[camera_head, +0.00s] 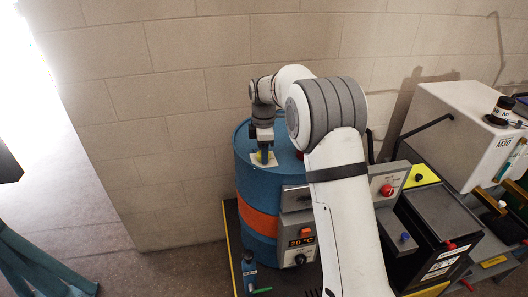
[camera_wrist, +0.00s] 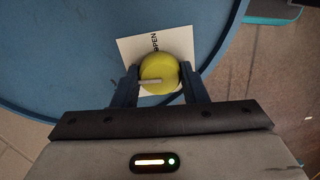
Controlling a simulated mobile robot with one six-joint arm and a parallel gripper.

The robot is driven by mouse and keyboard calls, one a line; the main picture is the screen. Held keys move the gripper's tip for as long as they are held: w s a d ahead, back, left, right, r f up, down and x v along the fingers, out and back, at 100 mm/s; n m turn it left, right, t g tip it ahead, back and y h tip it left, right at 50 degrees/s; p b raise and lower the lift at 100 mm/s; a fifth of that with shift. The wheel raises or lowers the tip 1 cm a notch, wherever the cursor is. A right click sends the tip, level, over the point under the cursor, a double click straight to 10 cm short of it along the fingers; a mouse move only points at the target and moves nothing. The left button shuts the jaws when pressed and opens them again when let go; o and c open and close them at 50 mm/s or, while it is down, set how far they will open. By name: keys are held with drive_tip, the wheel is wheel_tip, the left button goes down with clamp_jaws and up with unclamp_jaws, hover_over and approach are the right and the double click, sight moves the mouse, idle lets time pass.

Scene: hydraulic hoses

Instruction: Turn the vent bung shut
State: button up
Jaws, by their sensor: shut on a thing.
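The vent bung (camera_wrist: 159,70) is a round yellow-green knob with a pale raised bar across it. It sits on a white label plate (camera_wrist: 130,50) marked "OPEN" on top of the blue drum (camera_wrist: 60,70). My gripper (camera_wrist: 160,82) points down at the drum top with one finger on each side of the bung, shut on it. The bar lies roughly sideways in the wrist view. In the head view my gripper (camera_head: 264,150) is over the drum's top, and the bung is mostly hidden there.
The blue drum has an orange band (camera_head: 258,222) and a grey control box (camera_head: 299,240) reading about 20 °C. A blue bottle (camera_head: 249,268) stands at its front. Right of my arm are a red-knobbed panel (camera_head: 387,190) and a white M30 cabinet (camera_head: 460,130). A block wall is behind.

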drive_tip(key=shift+w+r+n, duration=0.1)
drive_tip(key=shift+n, duration=0.5)
drive_tip(key=o, duration=1)
wheel_tip(320, 180, up, 7)
drive_tip(key=shift+b, duration=0.55)
drive_tip(key=shift+r, duration=0.35)
drive_tip(key=shift+d, duration=0.1)
